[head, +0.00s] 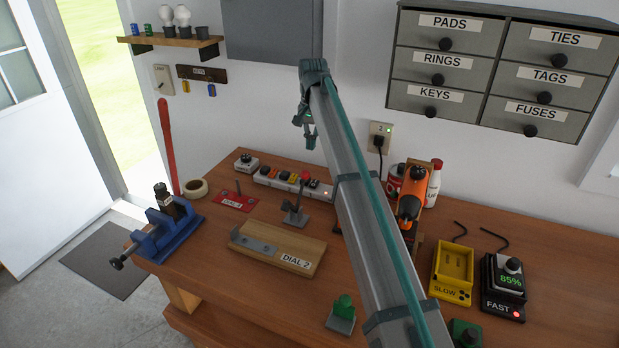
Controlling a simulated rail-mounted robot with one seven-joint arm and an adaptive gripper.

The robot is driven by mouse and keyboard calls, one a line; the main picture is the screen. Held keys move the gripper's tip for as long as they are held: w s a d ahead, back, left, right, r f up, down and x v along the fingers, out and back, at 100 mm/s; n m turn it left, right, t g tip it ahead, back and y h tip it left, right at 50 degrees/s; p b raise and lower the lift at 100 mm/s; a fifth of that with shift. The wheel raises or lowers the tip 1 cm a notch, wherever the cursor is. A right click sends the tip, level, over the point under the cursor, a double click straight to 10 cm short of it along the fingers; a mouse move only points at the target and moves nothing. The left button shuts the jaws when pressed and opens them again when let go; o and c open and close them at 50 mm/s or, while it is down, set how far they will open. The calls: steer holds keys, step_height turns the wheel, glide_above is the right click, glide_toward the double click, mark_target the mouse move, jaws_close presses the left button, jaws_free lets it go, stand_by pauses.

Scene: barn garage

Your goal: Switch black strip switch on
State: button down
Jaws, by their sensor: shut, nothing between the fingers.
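A white power strip (262,180) lies near the back of the workbench, against the wall side.
My arm crosses the middle of the view and hides part of the bench. Yellow SLOW (451,285) and black FAST (497,302) chargers are at right.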

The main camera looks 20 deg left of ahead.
mark_target(314, 185)
steer(key=shift+w+d+r, duration=0.1)
steer(key=shift+w+d, duration=0.1)
steer(key=shift+d, duration=0.35)
step_height(314, 185, down, 14)
steer(key=p, duration=0.5)
